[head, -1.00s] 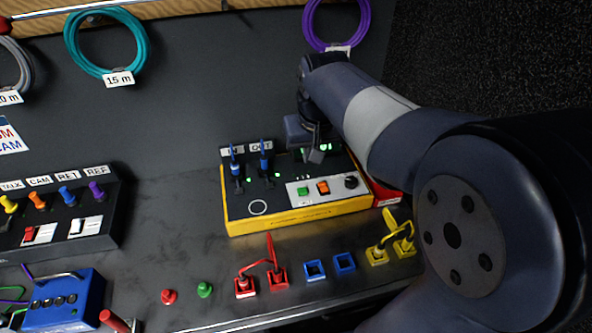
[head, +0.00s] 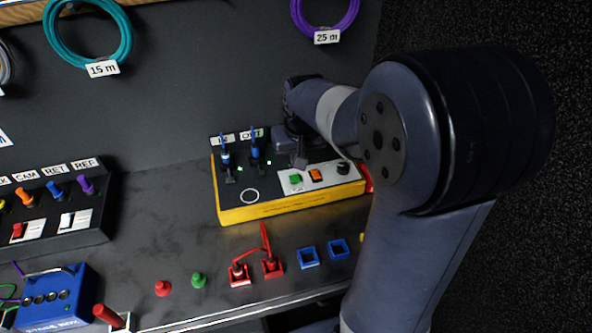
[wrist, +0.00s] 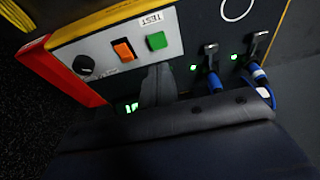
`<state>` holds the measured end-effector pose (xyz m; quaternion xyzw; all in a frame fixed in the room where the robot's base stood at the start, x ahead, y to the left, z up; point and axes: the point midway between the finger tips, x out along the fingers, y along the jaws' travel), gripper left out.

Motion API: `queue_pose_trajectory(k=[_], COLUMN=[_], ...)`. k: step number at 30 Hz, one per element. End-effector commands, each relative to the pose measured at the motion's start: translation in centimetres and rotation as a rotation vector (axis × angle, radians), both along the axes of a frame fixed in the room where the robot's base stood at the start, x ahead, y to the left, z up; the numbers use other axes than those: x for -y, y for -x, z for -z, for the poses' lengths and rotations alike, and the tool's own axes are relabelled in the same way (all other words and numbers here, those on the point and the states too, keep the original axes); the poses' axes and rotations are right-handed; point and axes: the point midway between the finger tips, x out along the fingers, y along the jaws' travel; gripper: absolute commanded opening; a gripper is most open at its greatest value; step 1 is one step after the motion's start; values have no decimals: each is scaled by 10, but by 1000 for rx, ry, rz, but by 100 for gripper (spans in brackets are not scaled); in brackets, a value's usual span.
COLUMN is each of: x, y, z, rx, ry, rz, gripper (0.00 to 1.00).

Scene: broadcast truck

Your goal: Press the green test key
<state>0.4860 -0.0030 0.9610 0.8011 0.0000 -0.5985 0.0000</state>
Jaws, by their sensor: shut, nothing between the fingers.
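The green test key (head: 295,179) is a small square on the light panel of the yellow-edged box (head: 285,208). In the wrist view the green key (wrist: 157,41) sits below the upside-down TEST label, next to an orange rocker switch (wrist: 123,50). My gripper (head: 300,163) is over the box, just behind the key in the head view. In the wrist view my shut fingers (wrist: 157,72) point at the key, with their tips a little short of it in the picture. The fingers hold nothing. I cannot tell how high the tips are above the panel.
A black knob (wrist: 83,65) is beside the orange switch. Two blue plugs (head: 254,149) stand in the box left of my gripper. Red sockets with a red cable (head: 266,252) and blue sockets (head: 309,256) lie in front. A switch panel (head: 56,203) stands at left.

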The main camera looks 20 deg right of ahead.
Motion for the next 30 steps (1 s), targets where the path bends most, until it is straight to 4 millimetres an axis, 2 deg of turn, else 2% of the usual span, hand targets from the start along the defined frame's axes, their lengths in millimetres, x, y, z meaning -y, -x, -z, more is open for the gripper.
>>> queue_pose_trajectory(k=[3,9,23,30], x=[0,0,0,0], y=[-3,-3,-4,-3], z=[24,46,52,71], rx=[-6,-1,1,-1], ry=[0,0,0,0], rz=[0,0,0,0], gripper=[0,0,0,0])
